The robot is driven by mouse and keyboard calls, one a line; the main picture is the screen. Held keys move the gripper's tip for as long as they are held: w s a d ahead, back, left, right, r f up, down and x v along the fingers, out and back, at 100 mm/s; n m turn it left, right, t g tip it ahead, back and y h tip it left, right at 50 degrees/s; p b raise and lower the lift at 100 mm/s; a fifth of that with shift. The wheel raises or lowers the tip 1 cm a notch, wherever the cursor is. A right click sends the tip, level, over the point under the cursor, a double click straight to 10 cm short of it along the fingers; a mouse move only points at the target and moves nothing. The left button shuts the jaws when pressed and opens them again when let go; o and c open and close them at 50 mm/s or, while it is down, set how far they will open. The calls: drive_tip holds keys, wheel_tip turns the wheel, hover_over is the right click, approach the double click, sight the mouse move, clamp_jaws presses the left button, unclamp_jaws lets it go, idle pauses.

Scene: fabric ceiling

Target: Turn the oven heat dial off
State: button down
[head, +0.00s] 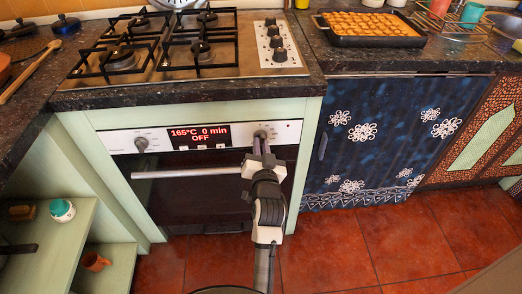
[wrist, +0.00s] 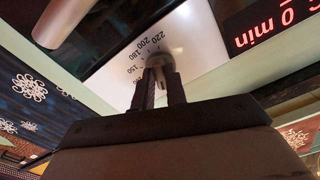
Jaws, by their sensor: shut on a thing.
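The oven's front panel (head: 215,138) shows a red-lit display (head: 200,134) reading "165°C 0 min OFF". The heat dial (head: 262,134) is the round knob right of the display. In the wrist view the dial (wrist: 161,62) has temperature marks beside it, 220, 200, 180 and 150 among them. My gripper (head: 260,148) reaches up to the panel from below and is shut on the dial. In the wrist view its two fingers (wrist: 160,88) are on the knob's sides and hide part of it. The dial's exact pointer position is hidden.
A second knob (head: 141,144) sits left of the display. The oven's handle bar (head: 185,173) runs across the door just below the panel, close to my gripper. A gas hob (head: 165,70) and a tray of food (head: 368,40) are on the counter above. The tiled floor in front is clear.

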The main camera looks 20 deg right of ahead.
drive_tip(key=shift+n+b, duration=0.75)
drive_tip(key=shift+n, duration=1.45)
drive_tip(key=c, duration=1.4)
unclamp_jaws()
drive_tip(key=shift+c, duration=0.2)
drive_tip(key=shift+s, duration=0.1)
